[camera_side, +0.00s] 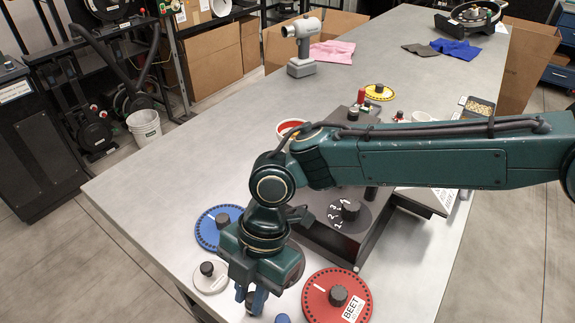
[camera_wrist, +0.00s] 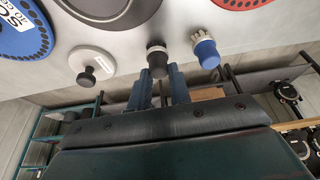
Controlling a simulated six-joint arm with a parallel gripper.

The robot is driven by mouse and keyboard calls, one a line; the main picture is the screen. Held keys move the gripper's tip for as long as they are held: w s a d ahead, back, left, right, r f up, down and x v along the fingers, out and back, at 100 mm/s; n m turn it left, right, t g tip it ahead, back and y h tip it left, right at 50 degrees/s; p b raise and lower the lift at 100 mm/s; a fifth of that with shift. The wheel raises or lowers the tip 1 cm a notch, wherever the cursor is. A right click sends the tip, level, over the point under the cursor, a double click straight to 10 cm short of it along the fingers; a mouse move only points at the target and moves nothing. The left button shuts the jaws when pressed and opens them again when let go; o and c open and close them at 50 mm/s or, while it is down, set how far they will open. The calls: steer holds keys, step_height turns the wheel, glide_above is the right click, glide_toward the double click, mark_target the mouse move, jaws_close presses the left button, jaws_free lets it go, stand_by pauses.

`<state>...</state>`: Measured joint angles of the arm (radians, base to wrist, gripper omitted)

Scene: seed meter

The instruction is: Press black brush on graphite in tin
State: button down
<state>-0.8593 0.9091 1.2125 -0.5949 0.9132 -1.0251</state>
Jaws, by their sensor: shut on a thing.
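My gripper (camera_side: 250,298) points down near the table's front edge. In the wrist view, my gripper (camera_wrist: 158,76) is shut on the black brush (camera_wrist: 157,60), with one finger on each side of its dark handle. In the side view the brush is hidden by my gripper. I cannot make out a tin of graphite for certain in either view.
A blue-handled brush (camera_wrist: 205,50) stands to the right of the black one. A white disc with a black knob (camera_side: 210,277), a blue disc (camera_side: 214,228) and a red BEET disc (camera_side: 337,299) lie nearby. A dark machine (camera_side: 340,245) stands behind.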

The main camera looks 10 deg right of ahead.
mark_target(252, 297)
steer(key=shift+r, duration=0.25)
steer(key=shift+r, duration=0.4)
steer(key=shift+r, duration=0.85)
steer(key=c, duration=2)
jaws_free()
jaws_close()
steer(key=w+d+r+m+t+y, duration=0.1)
steer(key=w+d+r+m+t, duration=0.1)
steer(key=w+d+r+m, duration=0.2)
steer(key=w+r+m, duration=0.2)
steer(key=w+m, duration=0.2)
steer(key=m, duration=0.1)
steer(key=shift+w+d+r+t, duration=0.15)
steer(key=shift+r+t, duration=0.1)
steer(key=shift+t, duration=0.15)
